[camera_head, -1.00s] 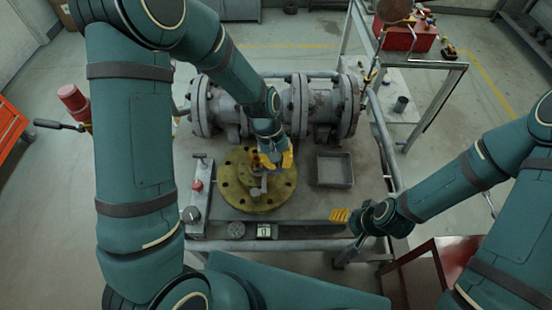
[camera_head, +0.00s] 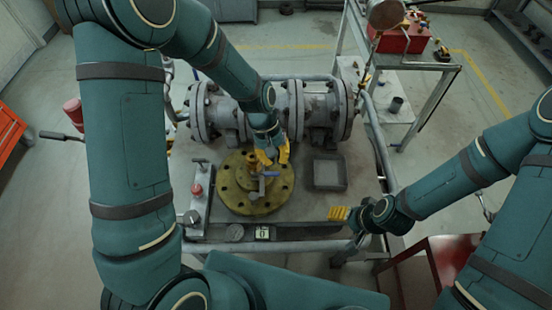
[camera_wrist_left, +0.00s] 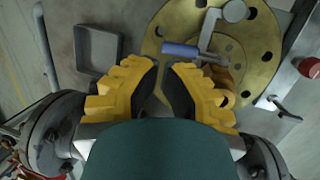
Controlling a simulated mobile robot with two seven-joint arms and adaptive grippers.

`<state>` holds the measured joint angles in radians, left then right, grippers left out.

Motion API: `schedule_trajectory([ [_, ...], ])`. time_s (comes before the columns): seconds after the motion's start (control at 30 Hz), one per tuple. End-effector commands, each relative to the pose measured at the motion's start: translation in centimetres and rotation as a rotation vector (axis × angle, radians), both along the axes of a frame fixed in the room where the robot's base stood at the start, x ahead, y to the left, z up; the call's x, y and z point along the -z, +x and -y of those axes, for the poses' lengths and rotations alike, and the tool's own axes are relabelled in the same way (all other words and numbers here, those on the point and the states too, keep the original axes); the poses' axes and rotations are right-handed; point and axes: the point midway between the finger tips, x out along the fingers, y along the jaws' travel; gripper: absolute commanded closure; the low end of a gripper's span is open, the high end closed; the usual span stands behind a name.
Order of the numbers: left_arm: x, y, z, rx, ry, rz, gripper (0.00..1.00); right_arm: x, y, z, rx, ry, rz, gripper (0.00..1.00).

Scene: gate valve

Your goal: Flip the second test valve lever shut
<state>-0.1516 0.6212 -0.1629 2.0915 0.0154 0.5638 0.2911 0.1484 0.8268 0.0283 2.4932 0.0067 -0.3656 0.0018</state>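The round yellow flange (camera_head: 237,200) lies flat on the bench, with a small valve fitting on it. A lever with a blue handle (camera_head: 269,174) lies across the flange. In the left wrist view the blue handle (camera_wrist_left: 180,49) points left, just beyond my fingertips, and its metal arm joins the fitting. A grey round-ended stem (camera_wrist_left: 236,11) stands beside it. My left gripper (camera_wrist_left: 163,66) is open with a narrow gap and nothing between its fingers; in the head view it hangs over the flange's back edge (camera_head: 271,154). My right gripper (camera_head: 339,213) is at the bench's front right corner, away from the flange.
Large grey flanged pipework (camera_head: 318,107) stands close behind my left gripper. A shallow grey tray (camera_head: 327,173) is right of the flange. A gauge (camera_head: 235,232) and small display (camera_head: 262,232) sit at the front edge.

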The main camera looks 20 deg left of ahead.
Motion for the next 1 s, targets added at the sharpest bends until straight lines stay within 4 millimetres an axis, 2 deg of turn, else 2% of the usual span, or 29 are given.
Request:
schedule_trajectory([
  [0.03, -1.5, 0.3, -0.2, -0.001, 0.0, 0.003, 1.0, -1.4, 0.0, 0.1, 0.001, 0.001, 0.0, 0.34],
  [0.1, -2.7, 0.6, -0.3, 0.0, -0.001, 0.005, 1.0, -2.0, -0.1, 0.1, 0.001, 0.003, 0.0, 0.34],
  [0.4, -8.5, 1.7, -0.6, 0.001, 0.0, 0.005, 1.0, -1.7, -0.1, 0.1, 0.001, 0.003, 0.0, 0.34],
  [0.5, -9.9, 2.0, -0.7, 0.0, 0.0, 0.003, 1.0, -1.8, -0.1, 0.1, 0.001, 0.003, 0.0, 0.34],
  [0.7, -11.3, 2.2, -0.8, 0.0, 0.0, 0.001, 1.0, -1.9, 0.0, 0.1, 0.001, 0.003, 0.0, 0.34],
  [1.0, -11.4, 2.2, -0.8, 0.0, 0.0, 0.0, 1.0, -1.9, 0.0, 0.1, 0.001, 0.003, 0.0, 0.34],
])
